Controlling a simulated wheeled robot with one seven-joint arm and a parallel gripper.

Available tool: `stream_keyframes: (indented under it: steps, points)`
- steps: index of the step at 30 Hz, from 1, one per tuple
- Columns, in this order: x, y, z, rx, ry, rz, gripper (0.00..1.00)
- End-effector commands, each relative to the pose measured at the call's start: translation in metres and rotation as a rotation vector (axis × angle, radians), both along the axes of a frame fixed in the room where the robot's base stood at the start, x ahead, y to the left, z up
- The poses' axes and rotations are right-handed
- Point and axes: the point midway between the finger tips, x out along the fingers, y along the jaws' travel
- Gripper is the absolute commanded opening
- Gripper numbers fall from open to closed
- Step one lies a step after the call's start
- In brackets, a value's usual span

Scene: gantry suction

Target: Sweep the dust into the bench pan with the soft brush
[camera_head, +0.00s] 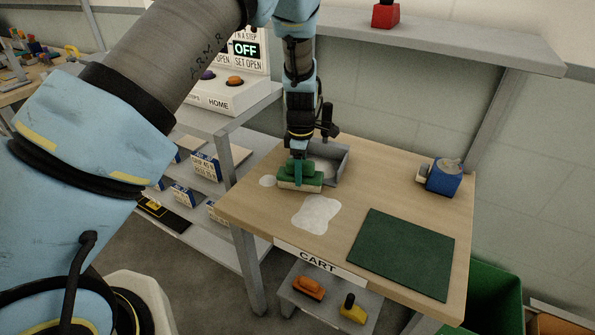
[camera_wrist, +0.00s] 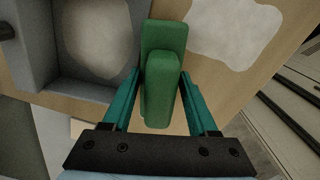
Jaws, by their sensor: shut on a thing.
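My gripper (camera_head: 301,172) is shut on the green soft brush (camera_head: 300,186), just in front of the pan. In the wrist view the brush (camera_wrist: 162,60) sits between the teal fingers of my gripper (camera_wrist: 160,80). The grey bench pan (camera_head: 335,160) is behind the brush on the wooden bench; in the wrist view the pan (camera_wrist: 45,70) is at the left. Pale dust (camera_wrist: 97,38) lies inside it. Whether the bristles touch the bench is unclear.
A dark green mat (camera_head: 405,252) lies at the bench's front right. A blue container (camera_head: 445,178) stands at the back right. A control box (camera_head: 225,90) stands on a rack at left, and a shelf (camera_head: 450,45) runs above the bench's back.

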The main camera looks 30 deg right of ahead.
Motion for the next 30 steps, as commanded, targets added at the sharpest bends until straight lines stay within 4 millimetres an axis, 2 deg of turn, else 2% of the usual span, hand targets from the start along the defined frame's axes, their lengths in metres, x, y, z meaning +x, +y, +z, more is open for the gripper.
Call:
stream_keyframes:
  steps: [7, 24, 30]
  points:
    - [0.0, 0.001, 0.008, 0.001, 0.001, 0.001, 0.0]
    - [0.0, 0.001, 0.071, 0.0, 0.0, 0.001, 0.0]
    - [0.0, 0.001, 0.071, 0.001, 0.0, 0.001, 0.0]
